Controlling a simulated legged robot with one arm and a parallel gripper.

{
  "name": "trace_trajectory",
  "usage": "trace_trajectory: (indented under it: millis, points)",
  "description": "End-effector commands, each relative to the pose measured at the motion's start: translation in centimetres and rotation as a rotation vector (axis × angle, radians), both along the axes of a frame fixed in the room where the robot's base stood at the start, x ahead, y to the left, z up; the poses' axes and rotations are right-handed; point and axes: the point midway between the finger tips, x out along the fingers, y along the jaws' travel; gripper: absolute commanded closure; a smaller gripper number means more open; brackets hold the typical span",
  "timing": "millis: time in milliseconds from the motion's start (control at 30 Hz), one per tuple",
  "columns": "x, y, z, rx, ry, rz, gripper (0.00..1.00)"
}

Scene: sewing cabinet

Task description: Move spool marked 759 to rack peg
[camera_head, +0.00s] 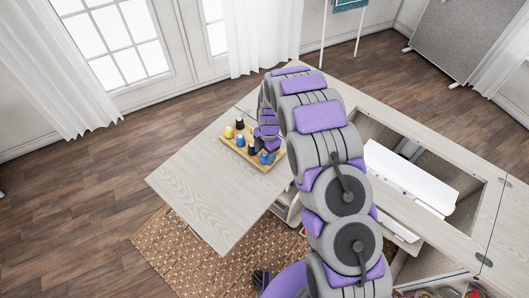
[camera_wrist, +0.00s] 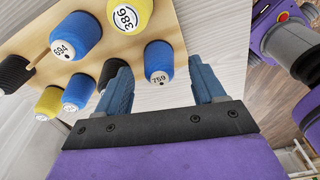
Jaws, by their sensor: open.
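In the wrist view the blue spool marked 759 (camera_wrist: 158,58) shows its white label towards me. It appears between the fingertips of my open gripper (camera_wrist: 157,66), with space on both sides; I cannot tell how deep it is between them. The light wooden rack (camera_wrist: 205,22) holds several spools and also shows on the cabinet top in the head view (camera_head: 275,163). A short bare wooden peg (camera_wrist: 38,64) seems to stick out near the black spool at the left of the wrist view. In the head view my arm hides part of the rack and most of my gripper.
Close around spool 759 are blue spool 694 (camera_wrist: 76,34), yellow spool 386 (camera_wrist: 128,12), a black spool (camera_wrist: 107,72), another blue spool (camera_wrist: 78,92) and a yellow one (camera_wrist: 48,101). The cabinet top (camera_head: 205,185) is clear left of the rack. An open recess holds a white machine (camera_head: 415,180).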

Motion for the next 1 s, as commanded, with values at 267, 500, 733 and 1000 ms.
trace_trajectory:
  millis: [267, 500, 733, 1000]
  points:
    - [0.0, 0.0, 0.3, 0.000, 0.000, 0.000, 0.31]
    - [0.5, -0.3, 3.9, 0.001, -0.006, 0.000, 0.31]
    - [0.9, -0.7, 9.0, 0.001, -0.004, 0.000, 0.31]
    - [1.4, -1.2, 14.5, 0.000, -0.004, 0.000, 0.31]
